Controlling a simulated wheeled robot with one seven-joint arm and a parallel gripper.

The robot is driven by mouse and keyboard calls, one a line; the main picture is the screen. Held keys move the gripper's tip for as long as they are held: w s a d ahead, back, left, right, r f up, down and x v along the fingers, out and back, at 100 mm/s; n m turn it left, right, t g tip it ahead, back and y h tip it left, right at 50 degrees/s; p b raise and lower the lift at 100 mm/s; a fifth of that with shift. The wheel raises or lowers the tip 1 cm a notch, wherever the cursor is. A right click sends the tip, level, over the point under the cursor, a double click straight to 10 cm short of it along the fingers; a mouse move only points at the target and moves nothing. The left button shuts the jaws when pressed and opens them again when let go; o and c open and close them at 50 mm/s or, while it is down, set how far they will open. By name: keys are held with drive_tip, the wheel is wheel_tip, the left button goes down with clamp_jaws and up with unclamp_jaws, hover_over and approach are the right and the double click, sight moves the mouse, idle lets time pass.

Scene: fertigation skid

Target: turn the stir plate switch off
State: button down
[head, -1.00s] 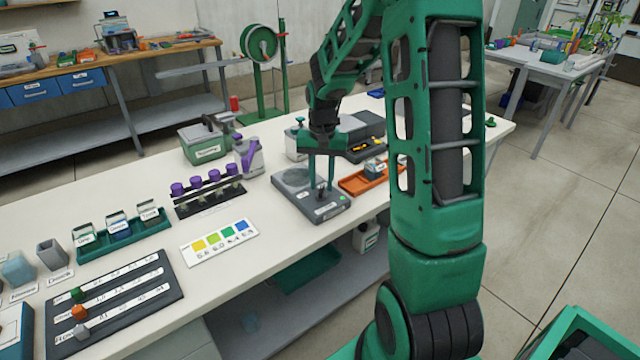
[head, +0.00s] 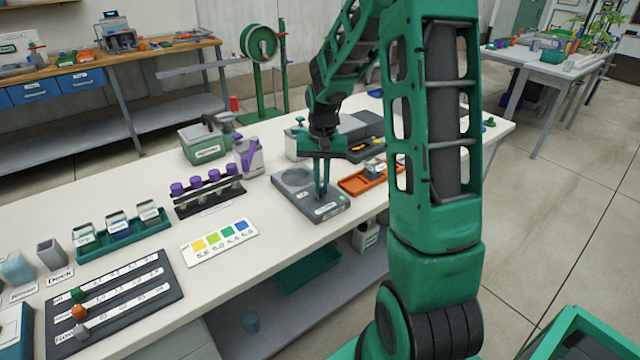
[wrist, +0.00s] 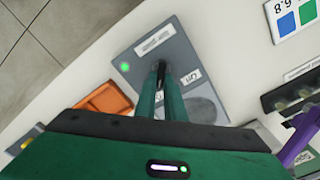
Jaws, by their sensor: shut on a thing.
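The grey stir plate (head: 300,185) lies on the white bench, with a round darker disc on its top. It also shows in the wrist view (wrist: 180,50), with a lit green lamp (wrist: 125,67) near one corner and small white labels. My gripper (head: 322,196) points down over the front part of the plate. In the wrist view its green fingers (wrist: 161,80) are close together on a small dark switch (wrist: 161,66) between the labels. The fingertips hide much of the switch, so I cannot tell its position.
An orange tray (head: 362,181) sits just right of the plate. A rack with purple-capped bottles (head: 207,190) and a colour chart (head: 219,242) lie to the left. Grey equipment (head: 360,130) stands behind. Clear bench lies between the plate and the chart.

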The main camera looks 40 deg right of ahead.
drive_tip(key=n, duration=0.5)
drive_tip(key=shift+w+a+n, duration=0.2)
drive_tip(key=shift+a+n, duration=0.1)
drive_tip(key=n, duration=0.5)
drive_tip(key=shift+a, duration=0.2)
drive_tip(key=n, duration=0.6)
drive_tip(key=shift+a+r+n, duration=0.1)
drive_tip(key=shift+a+n, duration=0.05)
drive_tip(key=shift+n, duration=0.15)
drive_tip(key=c, duration=1.8)
unclamp_jaws()
drive_tip(key=shift+s, duration=0.1)
drive_tip(key=shift+c, duration=0.2)
wheel_tip(320, 180, up, 11)
drive_tip(key=shift+f, duration=0.2)
